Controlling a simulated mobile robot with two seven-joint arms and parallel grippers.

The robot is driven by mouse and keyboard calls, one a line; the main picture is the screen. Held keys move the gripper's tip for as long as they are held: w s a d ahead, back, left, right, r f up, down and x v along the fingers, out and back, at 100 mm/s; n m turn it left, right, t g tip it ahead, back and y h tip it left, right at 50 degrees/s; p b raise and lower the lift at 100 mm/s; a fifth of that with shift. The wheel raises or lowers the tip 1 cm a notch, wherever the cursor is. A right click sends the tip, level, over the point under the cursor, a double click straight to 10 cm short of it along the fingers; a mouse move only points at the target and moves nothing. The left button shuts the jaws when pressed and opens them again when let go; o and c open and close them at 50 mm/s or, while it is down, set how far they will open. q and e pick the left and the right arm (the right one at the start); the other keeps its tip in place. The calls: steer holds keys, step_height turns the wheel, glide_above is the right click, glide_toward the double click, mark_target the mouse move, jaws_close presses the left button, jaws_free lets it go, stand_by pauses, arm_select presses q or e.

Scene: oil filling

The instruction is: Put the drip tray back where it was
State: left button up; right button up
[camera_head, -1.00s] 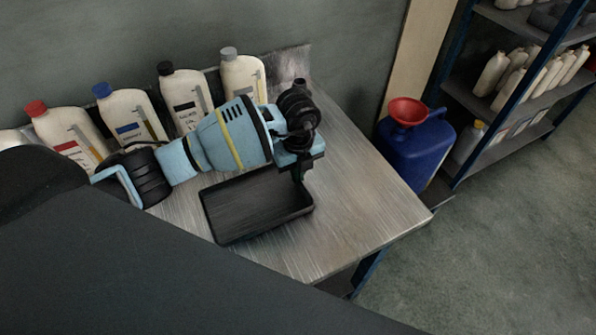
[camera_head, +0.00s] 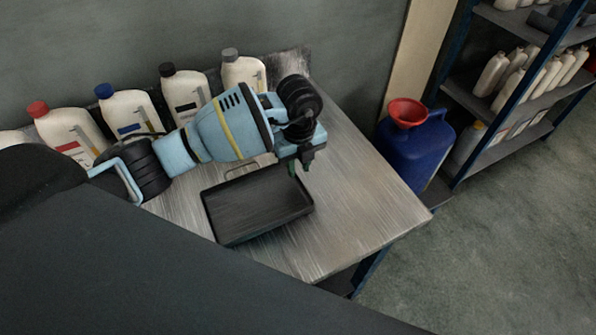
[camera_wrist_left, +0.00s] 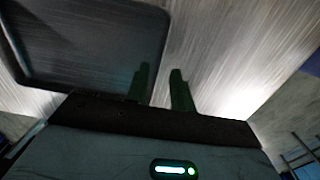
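The black drip tray (camera_head: 255,208) lies flat on the metal workbench top, with a thin wire handle at its far side. It also shows at the left of the left wrist view (camera_wrist_left: 85,45). My left gripper (camera_head: 299,167) is above the tray's far right corner, its fingers pointing down. In the left wrist view its two fingers (camera_wrist_left: 160,85) stand apart with nothing between them. One finger overlaps the tray's edge in that picture, and no contact can be made out. My right gripper is not in view.
Several oil bottles (camera_head: 183,97) stand along the back of the workbench (camera_head: 350,225), behind my left arm. A blue canister (camera_head: 415,155) with a red funnel (camera_head: 407,112) stands off the right end. A shelf rack (camera_head: 485,95) is farther right. The bench's right part is clear.

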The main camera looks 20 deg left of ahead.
arm_select(q)
step_height(320, 180, up, 9)
steer(key=shift+p, duration=0.3)
stand_by(0.5)
steer(key=shift+a, duration=0.15)
stand_by(0.8)
